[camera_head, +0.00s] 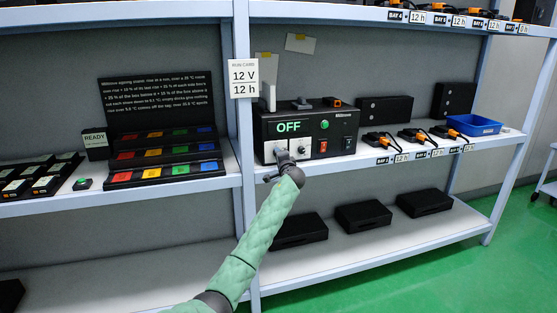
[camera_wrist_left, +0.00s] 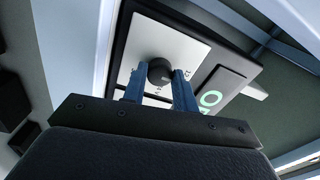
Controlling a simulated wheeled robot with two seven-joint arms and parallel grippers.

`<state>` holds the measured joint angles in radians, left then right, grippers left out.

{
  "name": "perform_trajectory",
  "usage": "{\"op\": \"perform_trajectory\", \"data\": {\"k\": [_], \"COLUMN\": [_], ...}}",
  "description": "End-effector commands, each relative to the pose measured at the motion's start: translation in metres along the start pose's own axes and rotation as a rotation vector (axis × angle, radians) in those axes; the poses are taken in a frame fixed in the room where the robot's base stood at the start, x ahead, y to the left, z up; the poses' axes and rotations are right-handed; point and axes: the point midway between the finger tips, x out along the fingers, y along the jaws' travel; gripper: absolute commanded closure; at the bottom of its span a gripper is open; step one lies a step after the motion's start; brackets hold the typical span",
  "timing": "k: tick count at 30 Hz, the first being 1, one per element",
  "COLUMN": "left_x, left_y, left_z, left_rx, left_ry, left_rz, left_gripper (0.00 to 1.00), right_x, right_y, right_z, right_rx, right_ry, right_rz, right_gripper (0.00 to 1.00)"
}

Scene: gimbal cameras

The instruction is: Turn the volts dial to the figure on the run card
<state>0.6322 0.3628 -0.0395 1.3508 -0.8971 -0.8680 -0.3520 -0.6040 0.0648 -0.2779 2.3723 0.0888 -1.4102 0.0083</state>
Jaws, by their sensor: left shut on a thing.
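The black power unit (camera_head: 335,128) stands on the middle shelf, its green display (camera_head: 289,127) reading OFF. The run card (camera_head: 243,77) on the post reads 12 V and 12 h. My left gripper (camera_head: 281,152) is at the left part of the unit's white dial panel. In the left wrist view its blue fingers (camera_wrist_left: 159,88) are shut on a round black dial (camera_wrist_left: 159,71), one on each side. The dial's label and setting are not readable. A second dial (camera_head: 301,149) sits just right of the gripper. My right gripper is not in view.
A green button (camera_head: 324,124), a red switch (camera_head: 322,146) and a dark switch are on the unit's front, right of the dials. Cabled packs (camera_head: 416,136) and a blue bin (camera_head: 473,125) are further right. Coloured block racks (camera_head: 165,173) and a READY sign (camera_head: 95,140) are left of the post.

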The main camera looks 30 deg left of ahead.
Motion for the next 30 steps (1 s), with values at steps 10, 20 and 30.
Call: {"op": "perform_trajectory", "data": {"k": [10,20,30], "left_x": [0.0,0.0,-0.025], "left_y": [0.004,0.002,0.003], "left_z": [0.001,0.001,0.001], "left_rx": [-0.002,-0.002,-0.004], "left_ry": [-0.002,-0.001,0.001], "left_rz": [0.004,0.002,0.001], "left_gripper": [0.94,0.5,0.5], "right_x": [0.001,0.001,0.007], "right_y": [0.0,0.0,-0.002], "right_z": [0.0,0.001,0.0], "right_rx": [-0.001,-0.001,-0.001], "right_ry": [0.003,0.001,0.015], "right_rz": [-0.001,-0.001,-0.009], "right_gripper": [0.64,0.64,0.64]}}
